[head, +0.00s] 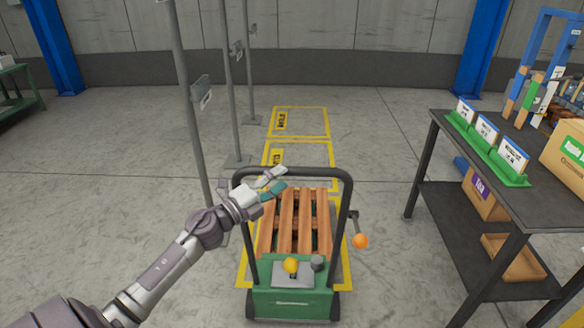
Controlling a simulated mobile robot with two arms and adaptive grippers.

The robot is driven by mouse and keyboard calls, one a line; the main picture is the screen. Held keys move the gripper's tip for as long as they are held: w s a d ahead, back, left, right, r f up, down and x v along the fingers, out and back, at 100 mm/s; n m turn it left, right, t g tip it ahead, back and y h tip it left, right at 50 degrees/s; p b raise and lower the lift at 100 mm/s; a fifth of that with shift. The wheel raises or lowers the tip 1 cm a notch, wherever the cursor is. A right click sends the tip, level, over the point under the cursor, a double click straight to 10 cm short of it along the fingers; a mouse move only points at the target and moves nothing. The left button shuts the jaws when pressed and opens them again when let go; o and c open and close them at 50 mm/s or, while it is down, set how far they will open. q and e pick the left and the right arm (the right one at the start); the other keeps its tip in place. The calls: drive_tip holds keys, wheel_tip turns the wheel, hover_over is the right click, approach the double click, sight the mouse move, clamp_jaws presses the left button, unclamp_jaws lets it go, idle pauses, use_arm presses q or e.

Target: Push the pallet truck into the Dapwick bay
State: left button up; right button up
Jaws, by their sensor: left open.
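The pallet truck (291,303) stands in front of me, green at its base, with a black hoop handle (300,171) and a slatted wooden pallet (286,222) on it. Yellow-outlined floor bays run in a row away from me: the truck is over the nearest, with a middle bay (318,155) and a far bay (312,122) beyond. Their labels are too small to read, so I cannot tell which is Dapwick. My left gripper (276,183) is open at the upper left of the handle; whether it touches the bar is unclear. My right gripper is out of view.
Grey sign posts (190,95) stand along the left of the bays. A dark table (505,190) with a green card holder (486,148) and boxes stands at right. An orange knob (360,241) sticks out at the truck's right. The floor beyond the truck is clear.

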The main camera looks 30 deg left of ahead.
sight(285, 175)
use_arm(q)
drive_tip(key=x, duration=0.5)
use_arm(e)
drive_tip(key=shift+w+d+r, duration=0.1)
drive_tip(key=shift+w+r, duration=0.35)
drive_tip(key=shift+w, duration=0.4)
use_arm(q)
drive_tip(key=shift+s, duration=0.1)
clamp_jaws()
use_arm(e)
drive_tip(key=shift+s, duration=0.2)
